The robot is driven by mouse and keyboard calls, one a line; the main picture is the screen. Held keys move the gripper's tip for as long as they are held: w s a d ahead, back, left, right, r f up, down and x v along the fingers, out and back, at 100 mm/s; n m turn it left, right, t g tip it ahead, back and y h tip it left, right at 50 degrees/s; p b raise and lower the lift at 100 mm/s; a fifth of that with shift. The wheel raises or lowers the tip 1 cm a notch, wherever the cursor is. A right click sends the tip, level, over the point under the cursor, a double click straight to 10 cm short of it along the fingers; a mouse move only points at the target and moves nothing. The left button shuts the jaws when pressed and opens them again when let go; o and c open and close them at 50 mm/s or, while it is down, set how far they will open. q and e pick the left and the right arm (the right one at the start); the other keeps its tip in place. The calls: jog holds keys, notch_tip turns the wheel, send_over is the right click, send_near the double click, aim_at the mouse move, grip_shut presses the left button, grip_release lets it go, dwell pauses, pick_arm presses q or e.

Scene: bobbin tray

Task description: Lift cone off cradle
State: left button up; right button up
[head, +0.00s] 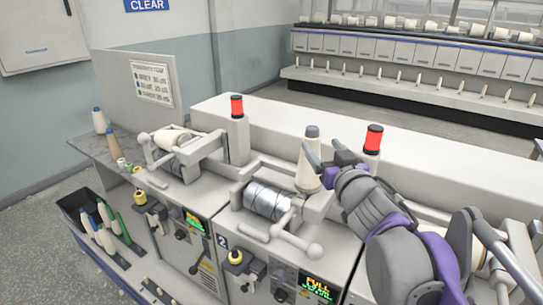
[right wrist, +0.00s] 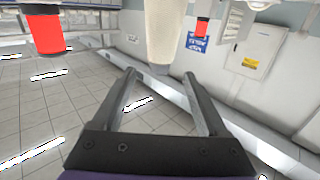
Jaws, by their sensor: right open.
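A cream cone with a grey tip (head: 307,172) stands upright behind the middle winding unit; its base is partly hidden. My right gripper (head: 316,166) is open at the cone, its fingers reaching in from the right. In the right wrist view, which looks upside down, the cone (right wrist: 165,35) lies beyond and between the spread fingertips (right wrist: 160,74); I see no grip on it. The middle cradle (head: 290,222) sits by a bare grey metal drum (head: 268,200) and holds no cone. Another cone (head: 170,137) sits in the left unit's cradle. My left gripper is out of view.
Red lamps (head: 237,106) and (head: 373,139) rise from the machine; the right one is close behind my right gripper. Part of a right-hand unit shows behind my arm. A dark bin of bobbins (head: 90,235) is at lower left. Small cones (head: 99,121) stand on the left shelf.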

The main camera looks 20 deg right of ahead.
aim_at(313, 134)
jog(key=w, duration=0.5)
jog(key=shift+r+p, duration=0.35)
jog(key=shift+p, duration=0.05)
jog(key=w, duration=0.4)
jog(key=w+p, duration=0.1)
jog(key=shift+w+d+r, duration=0.3)
jog(key=shift+w+d, duration=0.05)
jog(key=shift+w, duration=0.05)
jog(key=shift+s, duration=0.15)
jog(key=shift+c, duration=1.1)
grip_shut()
